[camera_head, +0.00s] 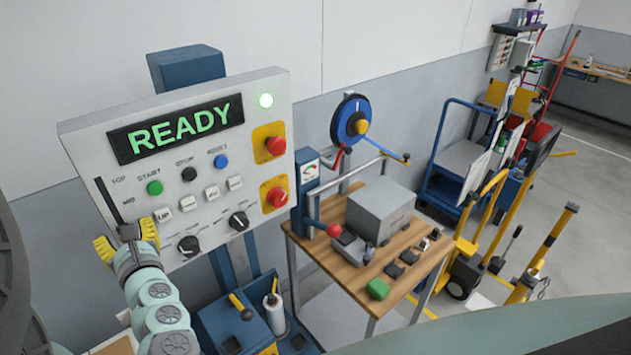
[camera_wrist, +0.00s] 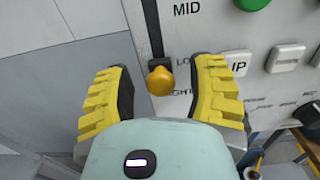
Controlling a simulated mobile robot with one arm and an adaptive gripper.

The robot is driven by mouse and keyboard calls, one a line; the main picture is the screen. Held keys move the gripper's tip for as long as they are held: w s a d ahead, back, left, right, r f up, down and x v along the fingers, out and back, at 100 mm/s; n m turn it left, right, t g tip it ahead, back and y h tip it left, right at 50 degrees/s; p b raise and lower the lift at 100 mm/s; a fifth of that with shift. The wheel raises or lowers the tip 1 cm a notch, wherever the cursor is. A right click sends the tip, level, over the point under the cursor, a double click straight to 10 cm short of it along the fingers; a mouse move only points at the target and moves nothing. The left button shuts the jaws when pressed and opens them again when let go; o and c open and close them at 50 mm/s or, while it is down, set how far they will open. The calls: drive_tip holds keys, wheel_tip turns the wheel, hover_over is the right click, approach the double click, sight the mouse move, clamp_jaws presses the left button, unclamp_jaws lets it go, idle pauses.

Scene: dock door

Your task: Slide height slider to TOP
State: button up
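The height slider is a yellow knob (camera_wrist: 160,81) in a dark vertical slot on the control panel (camera_head: 82,145). In the wrist view the knob sits near the LOW label, below MID. In the head view TOP is printed higher, near the upper part of the slot (camera_head: 103,193), and the knob is hidden by my gripper. My gripper (camera_head: 125,238) is at the panel's lower left. Its yellow-padded fingers are open, one on each side of the knob in the wrist view (camera_wrist: 162,70), with visible gaps. I cannot tell the depth between fingertips and knob.
The panel shows READY, with a green button (camera_head: 154,187), black and blue buttons, white switches, two dials and two red stop buttons (camera_head: 276,146) right of my gripper. A wooden workbench (camera_head: 335,262) with a grey box stands right of the panel. Grey wall lies left.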

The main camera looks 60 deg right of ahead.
clamp_jaws()
drive_tip(key=shift+s+d+f+g+b, duration=0.1)
drive_tip(key=shift+s+d+g+b, duration=0.05)
drive_tip(key=shift+g+b, duration=0.2)
